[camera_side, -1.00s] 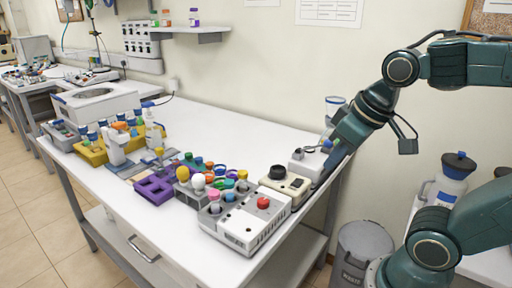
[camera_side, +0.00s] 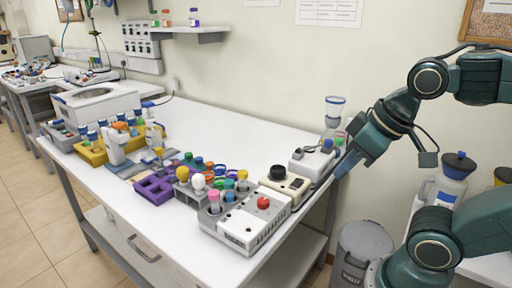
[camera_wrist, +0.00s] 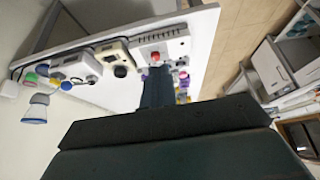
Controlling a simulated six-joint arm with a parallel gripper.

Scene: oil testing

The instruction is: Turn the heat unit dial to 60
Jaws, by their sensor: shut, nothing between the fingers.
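A white-grey unit (camera_side: 244,222) with a red knob (camera_side: 263,202) stands at the near right end of the bench. Capped tubes sit in its left part. Behind it is a cream box (camera_side: 287,185) with a black dial (camera_side: 277,172). No label shows which is the heat unit, and no dial scale is readable. My gripper (camera_side: 346,164) is shut and empty, beyond the bench's right end, apart from both units. In the wrist view its narrow fingers (camera_wrist: 157,88) point toward the bench, and the white-grey unit (camera_wrist: 162,44) appears beyond them.
A small white device (camera_side: 312,160) and a blue-rimmed glass vessel (camera_side: 334,106) stand at the bench's right end, near my gripper. A purple rack (camera_side: 153,191) and several capped tubes lie left of the units. A grey bin (camera_side: 362,250) stands below.

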